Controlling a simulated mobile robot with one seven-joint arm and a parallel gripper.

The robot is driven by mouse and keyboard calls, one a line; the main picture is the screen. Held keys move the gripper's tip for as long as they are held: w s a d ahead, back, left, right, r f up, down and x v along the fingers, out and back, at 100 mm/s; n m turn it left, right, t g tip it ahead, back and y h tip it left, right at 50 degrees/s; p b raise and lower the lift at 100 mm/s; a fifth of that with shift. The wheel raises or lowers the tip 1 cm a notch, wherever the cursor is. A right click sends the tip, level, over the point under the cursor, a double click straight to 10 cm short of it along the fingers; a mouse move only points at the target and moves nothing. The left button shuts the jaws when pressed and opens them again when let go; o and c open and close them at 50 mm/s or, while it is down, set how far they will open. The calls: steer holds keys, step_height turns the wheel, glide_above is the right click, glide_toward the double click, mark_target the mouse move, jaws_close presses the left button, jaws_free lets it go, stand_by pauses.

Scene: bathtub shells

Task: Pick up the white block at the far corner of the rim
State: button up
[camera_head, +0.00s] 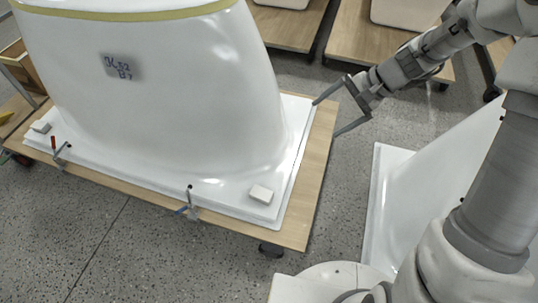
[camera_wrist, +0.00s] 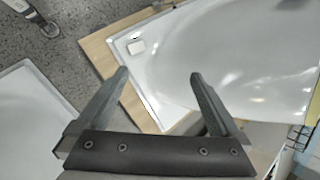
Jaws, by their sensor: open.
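A small white block (camera_head: 260,193) lies on the white rim (camera_head: 235,206) at the near right corner of the bathtub shell. Another pale block (camera_head: 41,127) lies at the rim's left corner. The rim behind the shell is hidden in the head view, so I see no block there. In the wrist view a white block (camera_wrist: 136,47) lies on a rim corner ahead of my fingers. It looks like the near right one. My gripper (camera_head: 327,118) is open and empty by the rim's right edge; in the wrist view its fingers (camera_wrist: 159,73) are wide apart.
The upturned bathtub shell (camera_head: 160,110) stands tall on a wooden cart (camera_head: 318,165). Clamps (camera_head: 190,205) sit along the rim's near edge. Another white shell (camera_head: 440,185) stands at the right. Other carts (camera_head: 290,25) stand behind. Speckled floor (camera_head: 130,250) is clear in front.

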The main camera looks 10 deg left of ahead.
steer(key=w+a+f+m+y+b, duration=0.2)
steer(key=w+f+m+b, duration=0.15)
steer(key=f, duration=1.05)
steer(key=m+t+y+b, duration=0.3)
steer(key=m+b, duration=0.4)
steer(key=m, duration=0.4)
glide_toward(263, 194)
steer(key=b+x, duration=0.4)
steer(key=x, duration=0.1)
steer(key=shift+w+a, duration=0.15)
steer(key=shift+a, duration=0.1)
steer(key=b+x, duration=0.3)
steer(key=x, duration=0.2)
steer(key=shift+f, duration=0.25)
steer(key=shift+w+a, duration=0.1)
steer(key=shift+a, duration=0.15)
steer(key=shift+c, duration=0.2)
steer(key=c, duration=1.2)
